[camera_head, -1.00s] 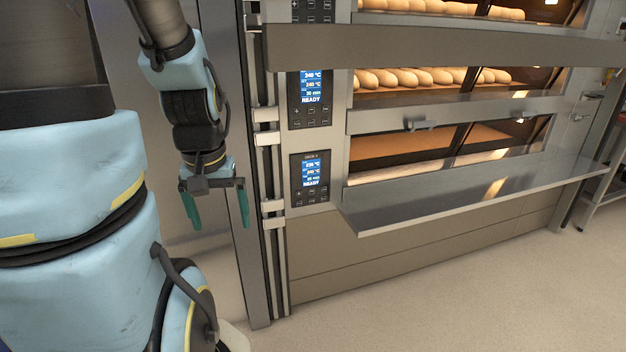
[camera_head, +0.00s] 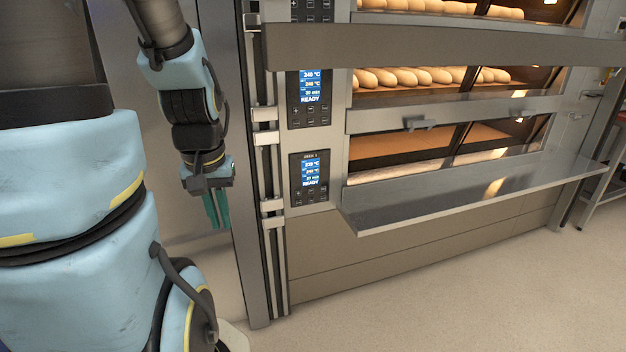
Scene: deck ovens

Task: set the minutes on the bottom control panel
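The bottom control panel (camera_head: 310,178) is a dark panel on the oven's left post, with a lit blue screen (camera_head: 314,172) and a row of small buttons below it. Its screen shows two temperature lines, a minutes line that looks like 21 min, and READY. The small text is hard to read. My gripper (camera_head: 217,222) hangs left of the panel, a little lower and apart from it. Its teal fingers point down and are together, with nothing seen between them.
Another panel (camera_head: 310,98) sits directly above, also lit. A metal shelf (camera_head: 470,195) juts out right of the bottom panel. Vertical metal posts (camera_head: 270,200) stand between my gripper and the panels. Loaves (camera_head: 430,77) lie in the deck above. The floor in front is clear.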

